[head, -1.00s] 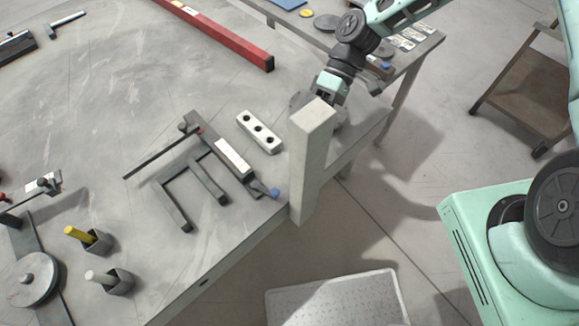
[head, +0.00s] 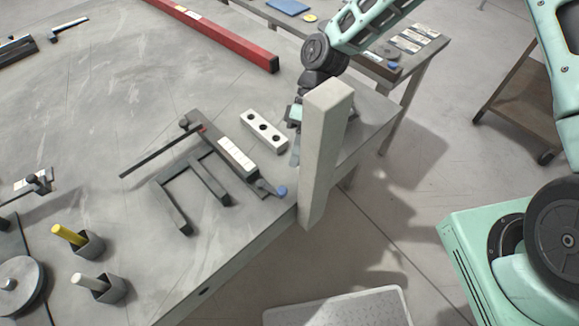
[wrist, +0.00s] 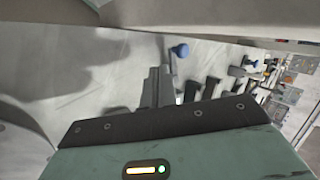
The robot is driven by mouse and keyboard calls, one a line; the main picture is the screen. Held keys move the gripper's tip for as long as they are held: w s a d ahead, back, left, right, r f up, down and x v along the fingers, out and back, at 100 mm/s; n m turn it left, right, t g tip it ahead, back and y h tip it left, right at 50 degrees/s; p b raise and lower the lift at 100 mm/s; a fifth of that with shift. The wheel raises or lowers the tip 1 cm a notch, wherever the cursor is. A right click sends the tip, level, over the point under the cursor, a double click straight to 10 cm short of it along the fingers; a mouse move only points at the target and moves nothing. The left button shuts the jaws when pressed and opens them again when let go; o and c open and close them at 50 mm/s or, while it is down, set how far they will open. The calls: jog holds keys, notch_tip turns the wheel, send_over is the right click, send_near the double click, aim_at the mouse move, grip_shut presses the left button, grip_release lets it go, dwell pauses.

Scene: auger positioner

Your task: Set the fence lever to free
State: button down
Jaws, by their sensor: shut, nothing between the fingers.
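The fence fixture (head: 237,157) lies on the table, with a white marked strip along its dark bar and two prongs. Its lever ends in a blue knob (head: 281,190) near the table's edge, left of the upright post. My gripper (head: 295,156) hangs behind and left of the post, above the knob in the picture, partly hidden. In the wrist view my gripper (wrist: 158,72) is shut and empty. Contact with the knob cannot be told.
The pale upright post (head: 325,150) stands at the table's edge, close to my gripper. A white block with holes (head: 263,131) lies beside the fixture. A red beam (head: 220,35) lies farther back. Two cups (head: 88,244) (head: 112,290) holding pegs stand front left.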

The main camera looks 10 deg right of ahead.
aim_at(271, 188)
jog(key=shift+s+a+f+p, duration=0.2)
jog(key=shift+s+a, duration=0.15)
jog(key=shift+s, duration=0.25)
jog(key=shift+s+a+f+p, duration=0.15)
jog(key=shift+s+a, duration=0.2)
jog(key=shift+s, duration=0.2)
jog(key=shift+s+a+f, duration=0.15)
jog(key=shift+s+a, duration=0.25)
jog(key=shift+s, duration=0.2)
jog(key=shift+s, duration=0.1)
jog(key=shift+s+a, duration=0.1)
jog(key=shift+s, duration=0.2)
